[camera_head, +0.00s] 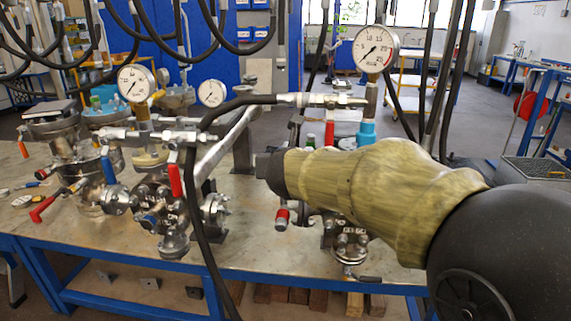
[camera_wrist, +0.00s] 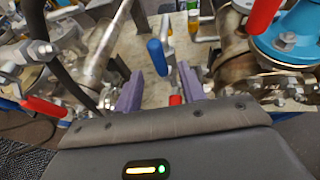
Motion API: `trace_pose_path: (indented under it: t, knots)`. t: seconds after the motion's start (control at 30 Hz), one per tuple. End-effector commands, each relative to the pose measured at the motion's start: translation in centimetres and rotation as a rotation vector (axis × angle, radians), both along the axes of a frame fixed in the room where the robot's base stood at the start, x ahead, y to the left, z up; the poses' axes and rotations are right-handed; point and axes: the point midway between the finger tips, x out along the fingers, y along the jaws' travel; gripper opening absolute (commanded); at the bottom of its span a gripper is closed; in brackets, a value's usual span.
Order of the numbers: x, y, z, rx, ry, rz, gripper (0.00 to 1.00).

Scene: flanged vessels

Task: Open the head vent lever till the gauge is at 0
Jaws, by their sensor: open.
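My gripper (camera_wrist: 160,73) is open, with its two purple fingers apart and nothing held between them. In the wrist view a blue lever (camera_wrist: 157,57) stands beyond and between the fingers, and a red handle end (camera_wrist: 175,99) shows low near the right finger. In the head view my gripper's fingers are not visible. Three gauges show there: left (camera_head: 136,83), middle (camera_head: 211,93) and right (camera_head: 376,48); their readings are too small to tell surely. A red lever (camera_head: 175,180) stands upright on the left fittings. I cannot tell which lever is the head vent.
A workbench (camera_head: 255,250) bears several flanged metal vessels and valves. A black hose (camera_head: 190,190) hangs in front of the bench. A blue lever (camera_head: 108,170) and a red-handled tool (camera_head: 43,208) are at the left. A blue flange (camera_wrist: 290,35) is close at the wrist view's right.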

Motion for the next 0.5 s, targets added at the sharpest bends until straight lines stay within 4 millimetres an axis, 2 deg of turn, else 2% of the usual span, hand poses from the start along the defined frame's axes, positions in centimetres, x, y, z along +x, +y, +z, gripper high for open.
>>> trace_pose_path:
  t: [0.03, 0.5]
  knots:
    - [-1.0, 0.0, 0.7, -0.001, -0.002, 0.001, 0.40]
    - [-8.8, 0.0, 3.9, 0.001, -0.001, 0.001, 0.40]
